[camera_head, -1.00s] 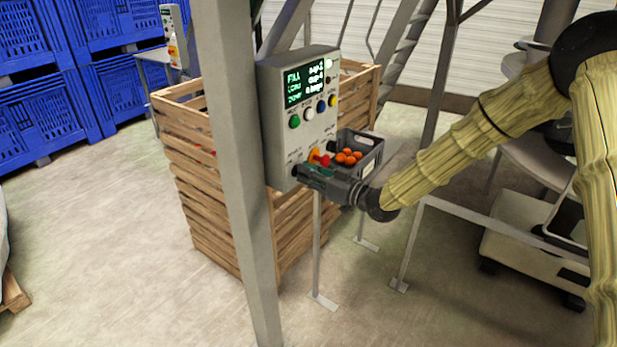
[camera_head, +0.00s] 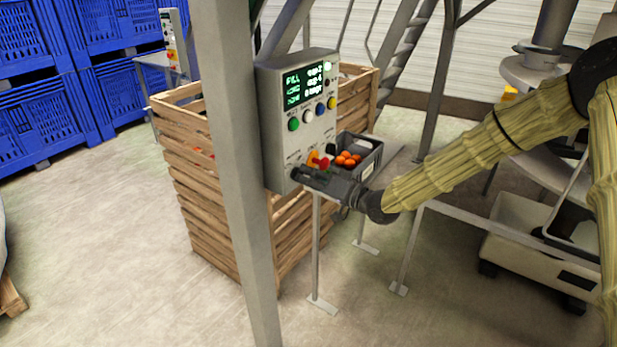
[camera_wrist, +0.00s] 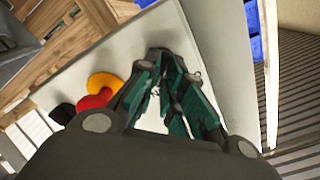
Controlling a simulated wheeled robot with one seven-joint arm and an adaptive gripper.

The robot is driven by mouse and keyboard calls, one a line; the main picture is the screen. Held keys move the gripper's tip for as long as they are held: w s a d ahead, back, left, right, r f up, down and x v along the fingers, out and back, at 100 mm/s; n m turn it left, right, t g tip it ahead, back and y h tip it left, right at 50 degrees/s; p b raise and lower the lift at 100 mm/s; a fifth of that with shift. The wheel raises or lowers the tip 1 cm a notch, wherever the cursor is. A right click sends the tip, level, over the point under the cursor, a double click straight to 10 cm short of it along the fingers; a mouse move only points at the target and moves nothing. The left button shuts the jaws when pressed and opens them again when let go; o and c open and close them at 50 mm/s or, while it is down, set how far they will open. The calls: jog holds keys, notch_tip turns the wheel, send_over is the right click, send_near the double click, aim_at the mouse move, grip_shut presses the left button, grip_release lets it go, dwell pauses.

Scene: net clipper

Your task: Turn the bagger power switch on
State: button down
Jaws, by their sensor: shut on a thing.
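The bagger control box (camera_head: 303,100) is a grey panel with a lit green display. The power switch (camera_head: 296,172) is a small dark knob at the lower left of its face, mostly covered by my gripper. My gripper (camera_head: 300,174) is at this corner, its fingers closed around the knob. In the wrist view, the fingers (camera_wrist: 164,60) with green inner pads converge on a small dark part against the panel (camera_wrist: 200,30). The knob's angle cannot be read.
A red emergency stop on a yellow base (camera_head: 319,161) sits just beside my gripper, also in the wrist view (camera_wrist: 97,97). Coloured buttons (camera_head: 308,116) are above. A grey crate (camera_head: 365,165) with orange produce is behind right. A steel post (camera_head: 235,180) stands left.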

jog(key=shift+f, duration=0.15)
jog(key=c, duration=1.5)
grip_release()
jog(key=shift+c, duration=0.2)
jog(key=v, duration=1.2)
